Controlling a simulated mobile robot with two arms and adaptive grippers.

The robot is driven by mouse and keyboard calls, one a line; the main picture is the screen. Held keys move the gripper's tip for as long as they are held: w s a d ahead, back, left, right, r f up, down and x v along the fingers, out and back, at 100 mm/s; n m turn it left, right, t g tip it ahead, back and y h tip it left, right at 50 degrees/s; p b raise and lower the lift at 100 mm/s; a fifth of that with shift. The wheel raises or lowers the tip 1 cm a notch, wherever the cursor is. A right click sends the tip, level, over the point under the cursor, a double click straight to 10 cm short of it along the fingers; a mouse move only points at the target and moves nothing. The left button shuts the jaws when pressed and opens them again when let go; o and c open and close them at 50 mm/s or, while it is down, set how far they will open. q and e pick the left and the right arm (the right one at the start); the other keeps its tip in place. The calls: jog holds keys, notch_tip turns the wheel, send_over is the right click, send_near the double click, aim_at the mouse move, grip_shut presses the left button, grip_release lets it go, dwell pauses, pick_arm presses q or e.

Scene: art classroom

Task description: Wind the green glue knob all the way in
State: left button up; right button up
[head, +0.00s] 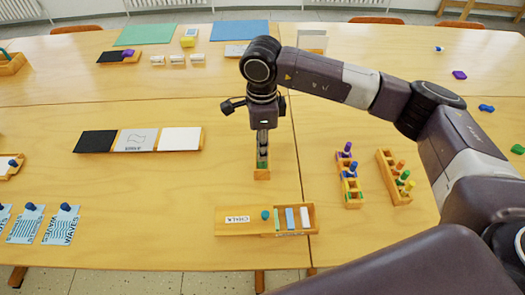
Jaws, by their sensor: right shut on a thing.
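A small upright wooden holder (262,174) with a green part (262,159) stands near the middle of the table. My right gripper (263,147) points straight down onto it from above and is shut on the top of the green glue piece. The fingers and wrist hide most of that top, so the knob itself and how far it is wound cannot be made out. My left gripper is not in view.
A chalk box (236,231) with coloured sticks stands in front. Two wooden racks (349,193) (399,193) with coloured pegs stand to the right. A black, grey and white panel tray (135,140) lies left. Loose coloured caps (459,75) lie at far right.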

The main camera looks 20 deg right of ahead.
jog(key=shift+n+b, duration=0.9)
jog(key=shift+n, duration=0.4)
jog(key=shift+n+b, duration=0.35)
jog(key=shift+n, duration=0.25)
jog(key=o, duration=1.6)
jog(key=shift+c, duration=0.2)
jog(key=m, duration=0.2)
jog(key=shift+f+m, duration=0.1)
jog(key=shift+m, duration=0.2)
jog(key=m, duration=0.4)
jog(key=shift+b, duration=0.4)
jog(key=m, duration=0.5)
